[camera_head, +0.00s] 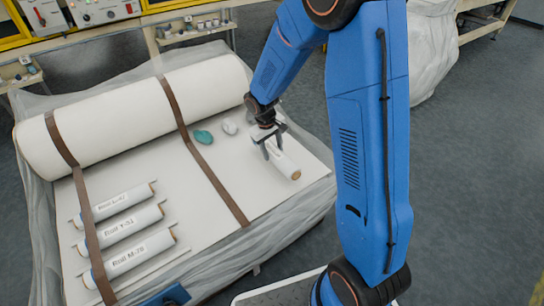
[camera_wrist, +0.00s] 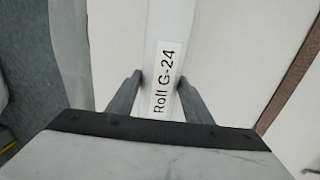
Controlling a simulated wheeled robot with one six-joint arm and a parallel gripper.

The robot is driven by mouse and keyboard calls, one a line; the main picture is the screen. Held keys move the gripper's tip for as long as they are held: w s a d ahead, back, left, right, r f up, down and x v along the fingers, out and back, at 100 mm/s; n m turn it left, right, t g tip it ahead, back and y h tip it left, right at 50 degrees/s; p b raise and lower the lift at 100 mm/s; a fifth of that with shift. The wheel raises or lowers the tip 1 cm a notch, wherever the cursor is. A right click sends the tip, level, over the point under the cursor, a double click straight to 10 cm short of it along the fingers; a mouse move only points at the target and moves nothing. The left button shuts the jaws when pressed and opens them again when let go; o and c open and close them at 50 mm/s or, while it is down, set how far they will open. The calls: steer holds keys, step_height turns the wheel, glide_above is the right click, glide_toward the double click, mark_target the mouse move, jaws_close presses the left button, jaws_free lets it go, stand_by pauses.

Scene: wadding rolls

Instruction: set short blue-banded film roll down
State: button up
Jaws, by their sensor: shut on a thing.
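My gripper (camera_head: 274,148) is at the right part of the white padded surface, fingers pointing down. It is shut on a white film roll (camera_head: 286,167) with a brown core showing at its near end. In the wrist view the roll (camera_wrist: 166,30) runs away between my two fingers (camera_wrist: 160,79), with a label reading "Roll G-24". I cannot make out a blue band on it. The roll is at or close above the white surface (camera_head: 240,178); I cannot tell whether it touches. Its far part is hidden by my gripper in the head view.
Three labelled rolls (camera_head: 130,223) lie in a rack at the left. A large white wadding roll (camera_head: 135,112) lies along the back. Brown straps (camera_head: 213,178) cross the surface. A teal lump (camera_head: 203,137) and a pale lump (camera_head: 230,127) lie left of my gripper.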

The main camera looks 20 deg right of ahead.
mark_target(273, 155)
steer(key=shift+f, duration=1.6)
steer(key=o, duration=1.5)
steer(key=shift+f, duration=0.1)
steer(key=shift+c, duration=0.2)
